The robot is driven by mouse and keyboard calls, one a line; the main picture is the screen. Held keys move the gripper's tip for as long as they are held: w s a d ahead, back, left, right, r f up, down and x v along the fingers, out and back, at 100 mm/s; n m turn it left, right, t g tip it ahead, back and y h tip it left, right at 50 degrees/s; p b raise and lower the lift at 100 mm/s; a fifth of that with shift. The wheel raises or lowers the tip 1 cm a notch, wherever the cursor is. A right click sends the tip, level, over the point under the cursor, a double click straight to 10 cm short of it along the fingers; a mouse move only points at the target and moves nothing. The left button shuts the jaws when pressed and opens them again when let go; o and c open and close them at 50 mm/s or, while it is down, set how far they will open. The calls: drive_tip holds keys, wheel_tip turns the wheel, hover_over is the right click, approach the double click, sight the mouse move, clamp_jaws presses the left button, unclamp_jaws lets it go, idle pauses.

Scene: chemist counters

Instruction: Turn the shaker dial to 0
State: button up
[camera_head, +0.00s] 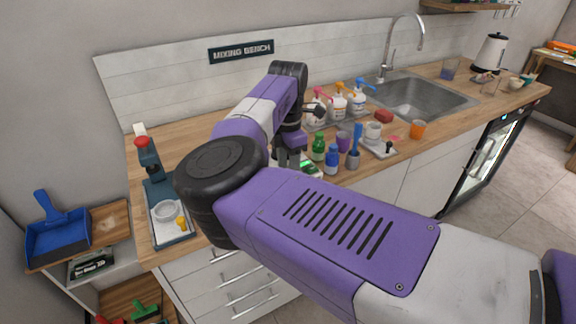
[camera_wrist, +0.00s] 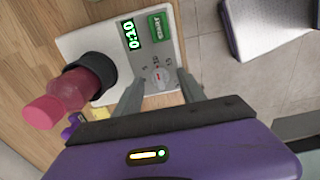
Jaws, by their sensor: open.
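The shaker (camera_wrist: 110,38) is a pale box with a lit green display reading 0:10 and a green START button. Its round grey dial (camera_wrist: 158,77) has a small red mark and printed figures around it, too small to read surely. My gripper (camera_wrist: 161,80) is open, with one fingertip on each side of the dial; I cannot tell whether they touch it. In the head view my gripper (camera_head: 288,158) is over the counter, and my arm hides most of the shaker (camera_head: 312,170) and its dial.
A pink bottle (camera_wrist: 70,88) stands in the shaker's black holder (camera_wrist: 98,75), close to my gripper. A green bottle (camera_head: 318,148), a blue bottle (camera_head: 332,160) and a purple cup (camera_head: 343,141) stand right of the shaker.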

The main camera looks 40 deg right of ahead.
clamp_jaws()
drive_tip(key=shift+n, duration=0.4)
drive_tip(key=n, duration=0.3)
drive_tip(key=shift+n, duration=0.4)
drive_tip(key=n, duration=0.4)
drive_tip(key=shift+r+n, duration=0.1)
drive_tip(key=shift+n, duration=0.2)
drive_tip(key=n, duration=0.8)
drive_tip(key=shift+n+p, duration=0.3)
drive_tip(key=shift+p, duration=0.05)
